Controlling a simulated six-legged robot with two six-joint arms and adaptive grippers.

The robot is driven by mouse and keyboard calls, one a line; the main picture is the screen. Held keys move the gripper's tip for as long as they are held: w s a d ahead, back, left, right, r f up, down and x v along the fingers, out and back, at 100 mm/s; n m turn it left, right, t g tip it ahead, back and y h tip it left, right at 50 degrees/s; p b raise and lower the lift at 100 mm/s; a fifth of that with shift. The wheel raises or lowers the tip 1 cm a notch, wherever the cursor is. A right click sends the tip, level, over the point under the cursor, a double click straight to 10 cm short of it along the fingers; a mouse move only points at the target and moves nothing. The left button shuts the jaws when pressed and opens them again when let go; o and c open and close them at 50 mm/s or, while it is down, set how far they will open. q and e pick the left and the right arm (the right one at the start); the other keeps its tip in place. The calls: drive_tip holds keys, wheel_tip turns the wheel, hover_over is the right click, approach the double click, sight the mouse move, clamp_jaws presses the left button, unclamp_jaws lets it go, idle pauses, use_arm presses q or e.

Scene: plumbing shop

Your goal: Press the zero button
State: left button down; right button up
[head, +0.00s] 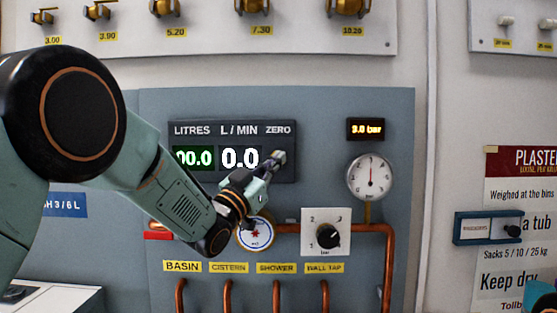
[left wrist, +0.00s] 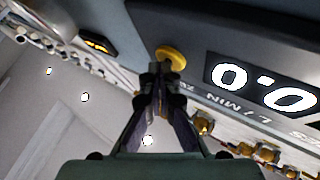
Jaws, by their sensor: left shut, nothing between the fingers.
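The zero button is a round yellow knob (left wrist: 172,56) on the dark meter box, seen in the left wrist view. In the head view the dark meter box (head: 190,147) shows LITRES 00.0 and L/MIN 0.0, with the ZERO label at its right end. My left gripper (head: 277,159) is just below that label and hides the button there. In the left wrist view its fingers (left wrist: 154,80) are shut and empty, with the tips close to the button. I cannot tell whether they touch it.
A pressure dial (head: 371,177), a small bar display (head: 365,129) and a selector knob (head: 328,236) are right of the gripper. A round blue-and-white gauge (head: 256,232) is partly behind my wrist. Copper pipes (head: 389,262) run below. Brass valves (head: 252,7) line the board above.

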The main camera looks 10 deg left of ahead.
use_arm(q)
drive_tip(key=shift+s+d+f+b, duration=0.1)
drive_tip(key=shift+s+b, duration=0.2)
drive_tip(key=shift+s, duration=0.15)
drive_tip(key=s+d+b, duration=0.1)
drive_tip(key=s+b, duration=0.1)
drive_tip(key=s, duration=0.4)
idle(0.4)
idle(0.7)
